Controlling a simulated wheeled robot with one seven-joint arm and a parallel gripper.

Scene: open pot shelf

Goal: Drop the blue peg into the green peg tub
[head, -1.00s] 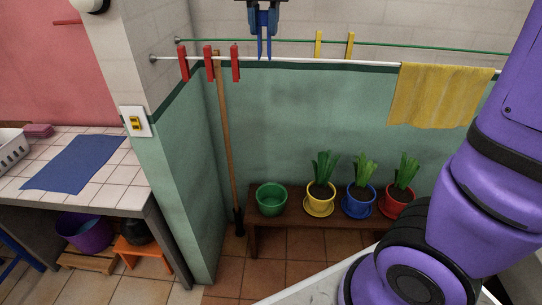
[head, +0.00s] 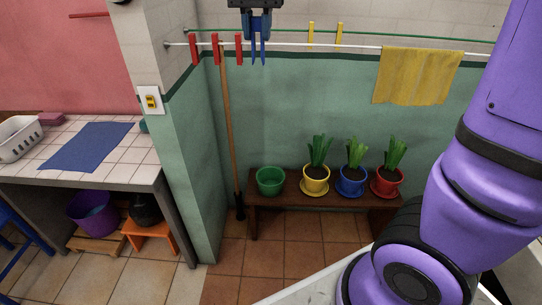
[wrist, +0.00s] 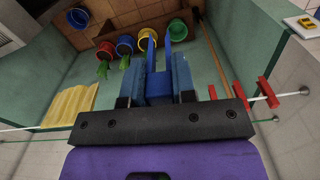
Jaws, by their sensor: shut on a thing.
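My gripper (head: 257,24) is at the top of the head view, shut on the blue peg (head: 254,50). The peg's two prongs point down in the head view. In the wrist view the peg (wrist: 151,58) sits between the fingers of my gripper (wrist: 158,82), prongs pointing away from the wrist. The green peg tub (head: 270,181) stands on the left end of a low brown bench, well below the peg. It looks empty. It also shows in the wrist view (wrist: 179,28), just right of the prongs.
Potted plants in yellow (head: 315,186), blue (head: 351,187) and red (head: 386,187) pots stand right of the tub. A white line (head: 290,46) carries red pegs (head: 216,49) and a yellow towel (head: 416,77). A broom (head: 228,130) leans left of the bench (head: 290,204).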

